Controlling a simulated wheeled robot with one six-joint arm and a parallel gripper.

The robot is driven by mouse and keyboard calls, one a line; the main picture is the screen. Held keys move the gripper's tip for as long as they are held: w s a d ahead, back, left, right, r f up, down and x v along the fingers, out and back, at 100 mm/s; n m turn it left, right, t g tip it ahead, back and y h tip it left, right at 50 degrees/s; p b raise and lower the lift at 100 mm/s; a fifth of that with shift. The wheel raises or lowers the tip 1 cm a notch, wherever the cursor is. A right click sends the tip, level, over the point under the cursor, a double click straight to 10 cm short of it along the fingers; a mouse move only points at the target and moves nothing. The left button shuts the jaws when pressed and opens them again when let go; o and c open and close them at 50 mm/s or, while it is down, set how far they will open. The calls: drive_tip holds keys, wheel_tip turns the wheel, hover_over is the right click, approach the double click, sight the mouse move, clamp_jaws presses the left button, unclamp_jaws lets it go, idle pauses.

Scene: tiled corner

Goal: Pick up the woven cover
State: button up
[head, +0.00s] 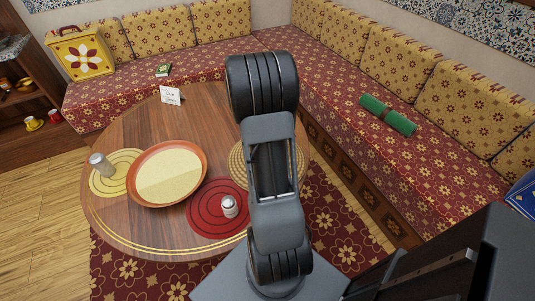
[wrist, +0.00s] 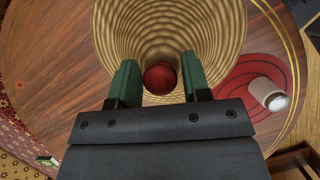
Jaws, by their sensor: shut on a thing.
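The woven cover (wrist: 210,35) is a straw-coloured, ringed cone with a round red knob (wrist: 160,77) on top, filling the upper middle of the wrist view. My gripper (wrist: 160,80) has its green fingers on either side of the knob and is shut on the cover there. In the head view my arm hides the gripper and most of this spot. Woven straw rings (head: 238,160) show beside my arm on the round table (head: 130,225); I cannot tell whether they are the cover or a mat. Whether the cover is clear of the table is not visible.
On the table are a wide orange-rimmed dish (head: 203,158), a shaker (head: 100,164) on a yellow mat, another shaker (head: 229,206) on a red mat (head: 200,222), and a small card (head: 170,95). Patterned benches (head: 330,80) run behind and right, with a green roll (head: 375,104).

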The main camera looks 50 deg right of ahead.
drive_tip(key=shift+f, duration=0.1)
clamp_jaws()
